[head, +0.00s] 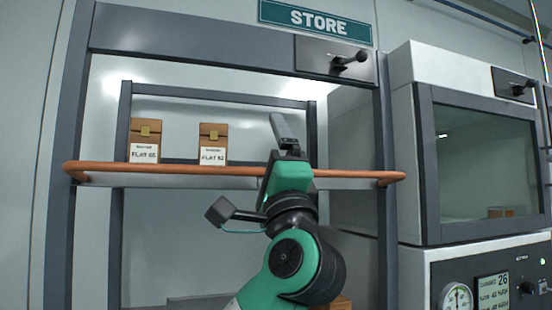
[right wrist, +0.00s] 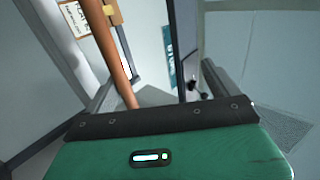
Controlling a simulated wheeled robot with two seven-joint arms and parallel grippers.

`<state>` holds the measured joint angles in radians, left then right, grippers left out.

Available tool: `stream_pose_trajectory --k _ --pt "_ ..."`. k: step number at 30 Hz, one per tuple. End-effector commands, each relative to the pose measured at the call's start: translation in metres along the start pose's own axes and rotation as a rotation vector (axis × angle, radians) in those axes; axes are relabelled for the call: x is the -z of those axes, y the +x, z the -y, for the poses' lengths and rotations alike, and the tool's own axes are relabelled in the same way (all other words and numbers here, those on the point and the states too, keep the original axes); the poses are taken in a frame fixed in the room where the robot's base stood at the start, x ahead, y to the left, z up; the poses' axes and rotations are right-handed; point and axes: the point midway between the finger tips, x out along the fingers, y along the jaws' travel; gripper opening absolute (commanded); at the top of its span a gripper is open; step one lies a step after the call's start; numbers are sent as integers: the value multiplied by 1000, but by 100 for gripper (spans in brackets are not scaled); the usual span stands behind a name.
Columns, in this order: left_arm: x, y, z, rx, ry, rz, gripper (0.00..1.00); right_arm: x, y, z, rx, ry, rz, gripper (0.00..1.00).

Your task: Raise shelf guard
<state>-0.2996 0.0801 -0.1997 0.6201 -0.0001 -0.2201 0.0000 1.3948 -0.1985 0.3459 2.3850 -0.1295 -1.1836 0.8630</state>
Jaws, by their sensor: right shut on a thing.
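The shelf guard (head: 215,170) is an orange rail across the front of the store rack, level with the shelf, its ends bent back at the left and right posts. My right gripper (head: 284,130) is at the rail, right of its middle, fingers pointing up past it. In the right wrist view the guard (right wrist: 113,50) runs down to the gripper (right wrist: 160,92), near the left finger. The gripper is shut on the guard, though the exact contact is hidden. My left gripper is not in view.
Two brown labelled packets, one at the left (head: 145,141) and one nearer the middle (head: 213,144), stand on the shelf behind the guard. A black handle (head: 350,58) sits on the rack's top beam. A glass-fronted cabinet (head: 480,160) stands close on the right.

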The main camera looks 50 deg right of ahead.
Motion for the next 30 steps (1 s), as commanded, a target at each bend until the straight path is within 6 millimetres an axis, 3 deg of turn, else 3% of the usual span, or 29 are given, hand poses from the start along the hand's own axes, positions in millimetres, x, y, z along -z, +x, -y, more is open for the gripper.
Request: stream_pose_trajectory --k 1,6,10,11,12,22,30 --pt "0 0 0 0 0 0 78 1 -6 12 28 4 -4 74" --pt "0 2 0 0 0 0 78 1 -16 18 29 4 -5 82" --pt "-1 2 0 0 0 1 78 1 -22 22 29 4 -4 80" --pt "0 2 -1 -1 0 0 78 2 -22 22 28 4 -5 61" --pt "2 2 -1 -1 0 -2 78 2 -23 22 26 3 -5 36" --pt "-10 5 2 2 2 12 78 1 -23 16 13 2 -2 36" --pt "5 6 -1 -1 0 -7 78 1 -23 16 10 1 -2 36"
